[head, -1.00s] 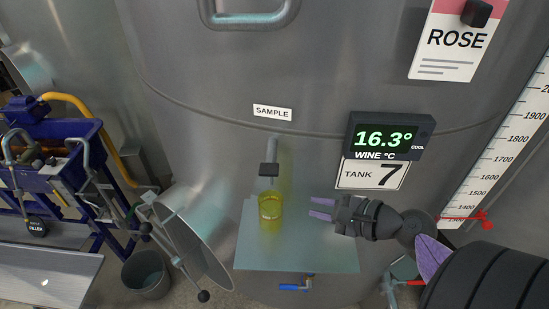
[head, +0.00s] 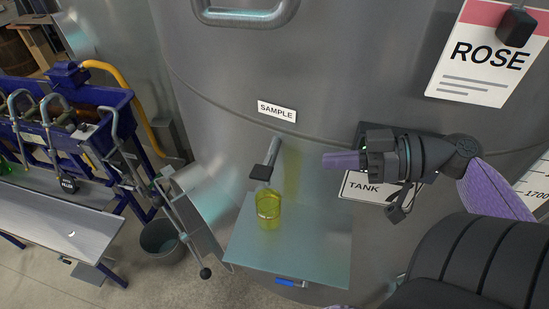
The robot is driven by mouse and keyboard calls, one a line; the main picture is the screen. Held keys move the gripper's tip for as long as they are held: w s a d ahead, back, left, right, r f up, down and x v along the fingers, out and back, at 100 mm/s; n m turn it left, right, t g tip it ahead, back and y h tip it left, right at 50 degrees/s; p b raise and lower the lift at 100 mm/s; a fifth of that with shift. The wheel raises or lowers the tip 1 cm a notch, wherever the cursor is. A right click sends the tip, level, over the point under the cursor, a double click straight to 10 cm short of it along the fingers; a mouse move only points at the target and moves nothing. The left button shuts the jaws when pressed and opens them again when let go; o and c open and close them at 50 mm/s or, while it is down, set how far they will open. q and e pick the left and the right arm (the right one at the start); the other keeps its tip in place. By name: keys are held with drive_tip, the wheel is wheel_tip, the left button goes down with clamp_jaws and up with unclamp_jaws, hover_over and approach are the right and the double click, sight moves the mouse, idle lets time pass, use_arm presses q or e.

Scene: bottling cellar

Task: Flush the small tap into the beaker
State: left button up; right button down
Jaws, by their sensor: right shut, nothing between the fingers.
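The small sample tap (head: 272,160) sticks out from the tank wall below the SAMPLE label (head: 277,111). Its dark block-shaped end (head: 261,172) is over the yellow-tinted beaker (head: 268,212). The beaker stands upright on a grey shelf (head: 310,250) against the tank. I cannot tell whether liquid is running or how full the beaker is. My right gripper (head: 326,161) is shut and empty, to the right of the tap and apart from it, pointing left. It is higher in the picture than the beaker. My left gripper is out of view.
A blue-handled valve (head: 290,283) is below the shelf. My right arm covers most of the temperature display. A ROSE sign (head: 485,55) hangs upper right.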

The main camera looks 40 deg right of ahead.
sight(264, 166)
drive_tip(key=p+x, duration=0.2)
drive_tip(key=x, duration=0.8)
drive_tip(key=shift+p, duration=0.35)
